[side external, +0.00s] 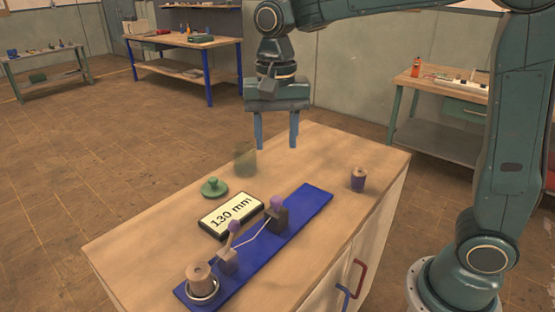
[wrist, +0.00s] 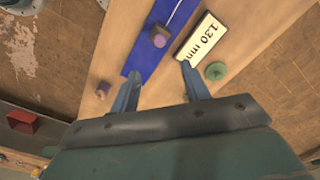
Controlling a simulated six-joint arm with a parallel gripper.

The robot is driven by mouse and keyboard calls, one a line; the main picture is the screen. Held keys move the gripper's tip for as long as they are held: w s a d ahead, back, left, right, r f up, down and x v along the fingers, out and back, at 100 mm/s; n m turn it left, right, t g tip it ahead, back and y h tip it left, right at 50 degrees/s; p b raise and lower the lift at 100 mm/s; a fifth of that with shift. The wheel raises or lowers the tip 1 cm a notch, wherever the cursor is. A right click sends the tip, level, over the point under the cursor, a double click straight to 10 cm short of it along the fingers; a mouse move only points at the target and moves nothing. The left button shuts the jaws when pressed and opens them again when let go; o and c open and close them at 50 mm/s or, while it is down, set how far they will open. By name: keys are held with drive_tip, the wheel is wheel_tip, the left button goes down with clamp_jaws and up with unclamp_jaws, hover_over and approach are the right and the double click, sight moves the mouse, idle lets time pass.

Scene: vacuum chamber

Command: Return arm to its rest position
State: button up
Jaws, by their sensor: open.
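My gripper (side external: 276,147) hangs over the far part of the wooden workbench (side external: 140,240), fingers pointing down. Its two blue fingers are apart with nothing between them; in the wrist view the gripper (wrist: 160,70) also shows empty. The gripper is clear above the bench top and touches nothing there. My arm reaches in from the right.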

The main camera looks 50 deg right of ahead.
drive_tip(key=shift+s, duration=0.1)
drive_tip(key=s+d+n+t, duration=0.2)
drive_tip(key=s+d+n, duration=0.1)
drive_tip(key=s, duration=0.6)
drive_tip(key=s+d+n+t, duration=0.3)
drive_tip(key=s+n, duration=0.3)
drive_tip(key=s, duration=0.4)
drive_tip(key=shift+s+d+f+t, duration=0.2)
drive_tip(key=shift+d+f+t, duration=0.05)
drive_tip(key=shift+t, duration=0.05)
drive_tip(key=shift+w+r, duration=0.1)
